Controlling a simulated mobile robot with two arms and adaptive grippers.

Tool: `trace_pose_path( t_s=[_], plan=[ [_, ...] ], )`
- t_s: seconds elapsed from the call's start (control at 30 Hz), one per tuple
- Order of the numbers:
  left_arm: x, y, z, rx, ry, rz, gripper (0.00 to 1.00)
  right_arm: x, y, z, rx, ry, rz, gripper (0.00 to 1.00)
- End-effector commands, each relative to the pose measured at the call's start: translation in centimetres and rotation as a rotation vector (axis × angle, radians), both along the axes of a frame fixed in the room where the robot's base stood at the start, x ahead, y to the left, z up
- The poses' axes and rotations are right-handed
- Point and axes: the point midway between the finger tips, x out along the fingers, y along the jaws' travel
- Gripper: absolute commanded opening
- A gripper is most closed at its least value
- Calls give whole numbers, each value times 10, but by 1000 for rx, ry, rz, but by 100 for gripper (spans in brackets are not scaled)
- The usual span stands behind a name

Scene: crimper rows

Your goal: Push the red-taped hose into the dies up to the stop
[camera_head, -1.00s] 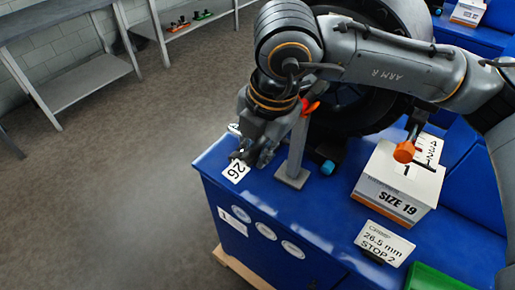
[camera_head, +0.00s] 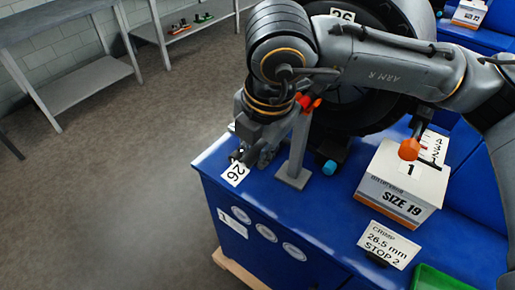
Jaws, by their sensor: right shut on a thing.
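My right gripper (camera_head: 244,154) points down at the near left corner of the blue bench (camera_head: 262,200). It is shut on a dark piece, mostly hidden by its fingers; I cannot tell whether this is the hose. A white tag marked 26 (camera_head: 235,174) shows just below the fingertips. A red forked piece (camera_head: 309,103) shows by the top of a grey post (camera_head: 297,150), right of the gripper; no red tape is clearly visible. The black round crimper (camera_head: 378,112) stands behind my right arm, which hides its middle and the dies. My left gripper is out of view.
A white SIZE 19 box (camera_head: 394,198) and a sign reading 26.5 mm STOP 2 (camera_head: 389,243) stand on the right. An orange-ended part (camera_head: 409,149) and a teal-ended part (camera_head: 329,168) are nearby. A green tray (camera_head: 436,279) is at lower right. Floor at left is clear.

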Motion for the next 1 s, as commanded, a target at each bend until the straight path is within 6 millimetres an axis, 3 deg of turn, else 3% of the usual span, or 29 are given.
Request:
trace_pose_path(
  t_s=[1.0],
  plan=[
    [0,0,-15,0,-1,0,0,26,-19,0,1,-2,-2,0]
  ],
)
